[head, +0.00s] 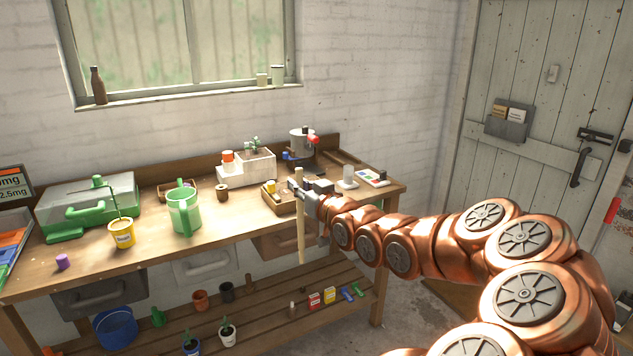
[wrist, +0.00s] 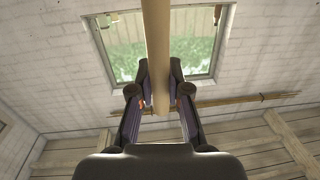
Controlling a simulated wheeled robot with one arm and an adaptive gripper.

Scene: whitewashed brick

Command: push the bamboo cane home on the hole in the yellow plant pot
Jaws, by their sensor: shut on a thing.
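The bamboo cane (head: 300,232) is a pale tan rod, held roughly upright in front of the bench's front edge, right of centre in the head view. My gripper (head: 303,192) is shut on it near its upper part. In the wrist view the cane (wrist: 157,40) runs from the top edge down between the two dark fingers (wrist: 161,88). The yellow plant pot (head: 122,235) stands upright on the left part of the bench, well left of the cane and apart from it. A thin green stem rises from the pot. Its hole cannot be made out.
A green jug (head: 184,212) stands between pot and cane. A green-based clear case (head: 85,208) is behind the pot, and a small purple item (head: 63,261) is left of it. A wooden tray (head: 283,205) lies behind the cane. The lower shelf (head: 265,312) holds several small pots.

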